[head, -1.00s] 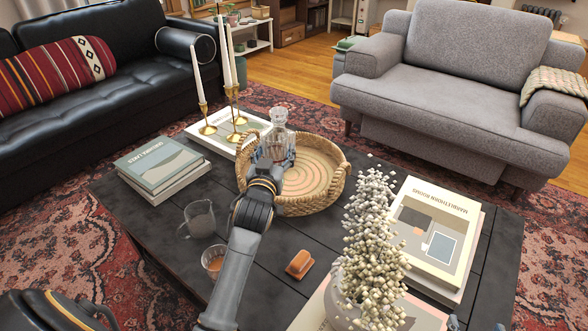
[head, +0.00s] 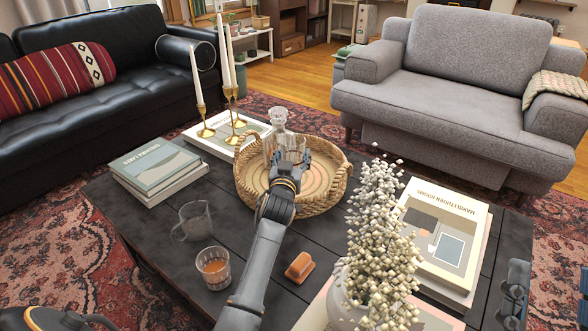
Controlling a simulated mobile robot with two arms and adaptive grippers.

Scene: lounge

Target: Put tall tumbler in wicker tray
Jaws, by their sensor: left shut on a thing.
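The wicker tray (head: 330,196), round with a high woven rim, stands near the middle of the dark coffee table. My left gripper (head: 288,158) reaches over its near rim and is shut on a clear glass, taken as the tall tumbler (head: 298,142). The glass is mostly hidden by the fingers, and I cannot tell whether it touches the tray floor. A stoppered glass decanter (head: 278,122) stands just behind and left of it. My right gripper (head: 548,278) shows partly at the lower right edge, its fingers apart and empty.
Books (head: 157,168), brass candlesticks (head: 236,118), a flower vase (head: 372,250) and more books (head: 440,238) surround the tray.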

